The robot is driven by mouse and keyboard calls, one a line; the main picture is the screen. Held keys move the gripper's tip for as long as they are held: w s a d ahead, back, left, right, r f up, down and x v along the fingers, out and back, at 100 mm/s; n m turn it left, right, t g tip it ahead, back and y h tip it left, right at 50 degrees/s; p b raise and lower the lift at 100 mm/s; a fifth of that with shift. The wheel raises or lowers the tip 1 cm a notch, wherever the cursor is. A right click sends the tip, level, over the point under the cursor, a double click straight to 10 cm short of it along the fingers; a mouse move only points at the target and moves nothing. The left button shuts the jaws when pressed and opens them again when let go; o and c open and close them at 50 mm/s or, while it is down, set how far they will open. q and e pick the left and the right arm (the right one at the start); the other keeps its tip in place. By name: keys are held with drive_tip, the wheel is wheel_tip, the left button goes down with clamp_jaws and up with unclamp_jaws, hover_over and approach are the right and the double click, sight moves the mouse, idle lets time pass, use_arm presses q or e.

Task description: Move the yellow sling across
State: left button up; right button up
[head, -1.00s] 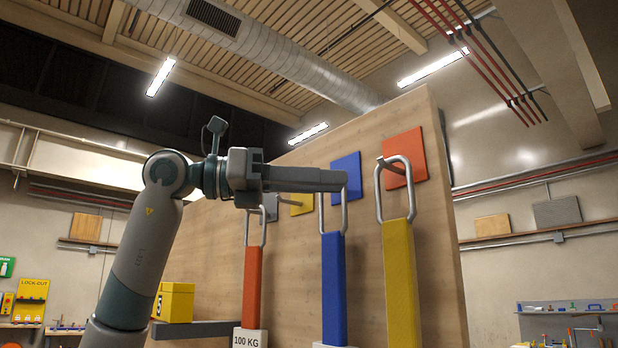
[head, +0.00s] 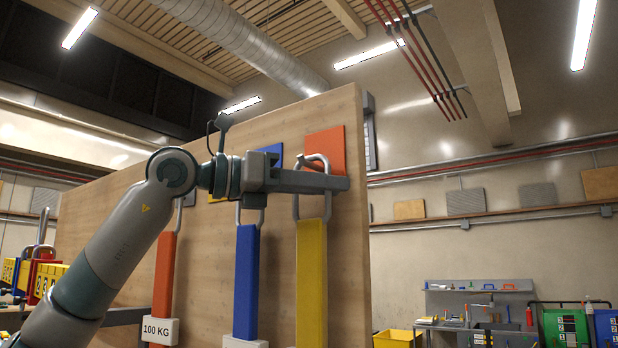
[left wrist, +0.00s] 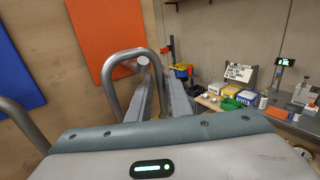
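The yellow sling (head: 311,270) hangs upright in front of the wooden board. Its grey metal loop at the top sits on a peg at the orange square panel (head: 326,145). My left gripper (head: 338,183) reaches in from the left at the height of this loop. In the left wrist view the two fingers (left wrist: 162,95) are apart, with one side of the metal loop (left wrist: 110,72) between them; firm contact cannot be told. The orange panel (left wrist: 104,38) is behind the loop there. My right gripper is in neither view.
A blue sling (head: 246,280) and an orange-red sling (head: 164,285) with a 100 KG block (head: 160,330) hang left of the yellow one. The wooden board (head: 345,240) stands close behind. Right of it are open room and a workbench (head: 475,290).

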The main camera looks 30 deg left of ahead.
use_arm(q)
drive_tip(key=shift+w+d, duration=0.1)
clamp_jaws()
drive_tip(key=shift+r, duration=0.15)
drive_tip(key=shift+r, duration=0.1)
drive_tip(key=shift+r+p, duration=0.75)
drive_tip(key=shift+r, duration=0.1)
